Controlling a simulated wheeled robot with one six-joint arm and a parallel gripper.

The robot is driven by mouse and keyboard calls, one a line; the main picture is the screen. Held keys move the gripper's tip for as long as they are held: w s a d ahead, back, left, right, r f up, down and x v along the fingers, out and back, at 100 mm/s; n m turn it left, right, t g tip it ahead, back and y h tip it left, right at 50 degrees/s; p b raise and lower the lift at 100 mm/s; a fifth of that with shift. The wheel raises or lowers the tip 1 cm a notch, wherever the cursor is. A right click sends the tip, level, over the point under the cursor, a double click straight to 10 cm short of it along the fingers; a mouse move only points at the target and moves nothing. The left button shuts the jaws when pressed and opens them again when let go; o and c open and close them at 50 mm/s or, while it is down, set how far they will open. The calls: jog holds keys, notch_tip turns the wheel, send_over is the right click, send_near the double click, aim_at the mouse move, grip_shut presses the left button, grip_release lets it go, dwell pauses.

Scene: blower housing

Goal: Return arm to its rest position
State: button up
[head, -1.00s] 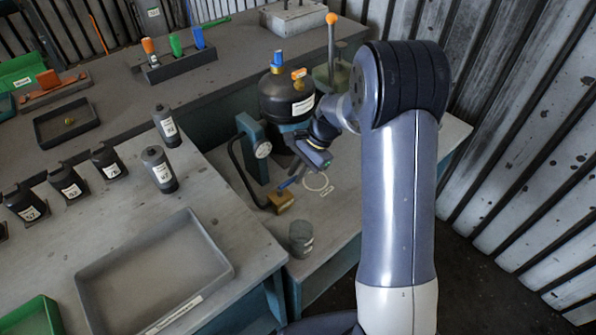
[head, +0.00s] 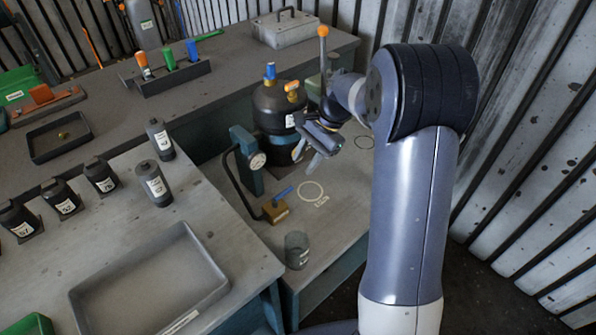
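My gripper (head: 306,156) is at the end of my folded arm, in the middle of the head view. It is raised above the lower right bench (head: 345,210), in front of the black tank (head: 272,103) and right of the gauge stand (head: 246,160). Its fingers point down and to the left and look apart, with nothing seen between them. My arm's large upper link fills the right of the view and hides part of the bench.
A brass block with a blue lever (head: 275,210), a marked ring (head: 311,192) and a grey cup (head: 297,250) are on the bench below my gripper. An orange-topped post (head: 323,50) stands close behind. A grey tray (head: 150,285) and several dark bottles are at left. A corrugated wall (head: 540,150) is at right.

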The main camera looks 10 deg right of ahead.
aim_at(289, 189)
jog(key=shift+v, duration=1)
jog(key=shift+f, duration=0.1)
jog(key=x, duration=1.1)
jog(key=shift+s+d+m+b, duration=0.1)
jog(key=shift+s+m+b, duration=0.1)
jog(key=shift+m+b, duration=0.15)
jog(key=shift+w+r, duration=0.1)
jog(key=shift+r, duration=0.1)
